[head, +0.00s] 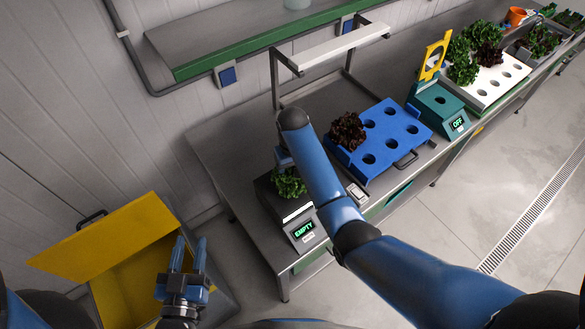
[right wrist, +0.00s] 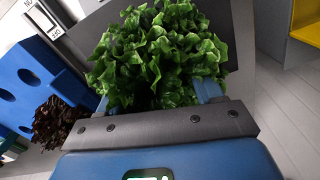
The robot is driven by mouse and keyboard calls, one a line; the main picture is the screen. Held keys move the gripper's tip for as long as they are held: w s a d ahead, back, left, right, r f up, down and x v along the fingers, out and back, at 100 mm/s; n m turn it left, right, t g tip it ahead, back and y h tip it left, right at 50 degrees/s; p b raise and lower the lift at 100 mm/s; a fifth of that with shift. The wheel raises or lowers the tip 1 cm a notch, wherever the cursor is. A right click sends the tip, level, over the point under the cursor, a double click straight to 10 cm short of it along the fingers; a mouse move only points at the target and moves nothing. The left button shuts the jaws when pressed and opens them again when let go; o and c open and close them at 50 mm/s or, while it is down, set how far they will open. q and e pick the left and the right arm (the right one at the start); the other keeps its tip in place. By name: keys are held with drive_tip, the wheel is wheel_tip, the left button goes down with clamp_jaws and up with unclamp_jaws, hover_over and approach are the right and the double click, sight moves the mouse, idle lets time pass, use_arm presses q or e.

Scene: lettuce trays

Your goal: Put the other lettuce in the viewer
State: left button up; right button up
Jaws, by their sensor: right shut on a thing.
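A leafy green lettuce (head: 288,183) is at the dark device with the lit EMPTY display (head: 304,230); whether it touches the device is unclear. My right gripper (right wrist: 165,95) is shut on this lettuce, which fills the space between its fingers in the right wrist view; in the head view my arm mostly hides that gripper. A dark red lettuce (head: 347,132) sits at the left corner of the blue tray (head: 408,137). A teal device (head: 436,105) with a raised yellow ring plate (head: 433,62) reads OFF. My left gripper (head: 188,240) is open and empty above the yellow bin.
The yellow-lidded bin (head: 110,232) stands on the floor at left. A white tray (head: 497,84) with several lettuces stands at the back right, near an orange pot (head: 516,15). A lamp frame (head: 335,45) rises over the grey bench (head: 222,140). A small white item (head: 357,193) lies near the blue tray.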

drive_tip(key=shift+f, duration=0.35)
idle(0.3)
drive_tip(key=o, duration=1.2)
drive_tip(key=shift+o, duration=0.3)
drive_tip(key=shift+r, duration=0.1)
drive_tip(key=shift+r+p, duration=0.65)
drive_tip(key=shift+r, duration=2.75)
drive_tip(key=shift+r, duration=0.1)
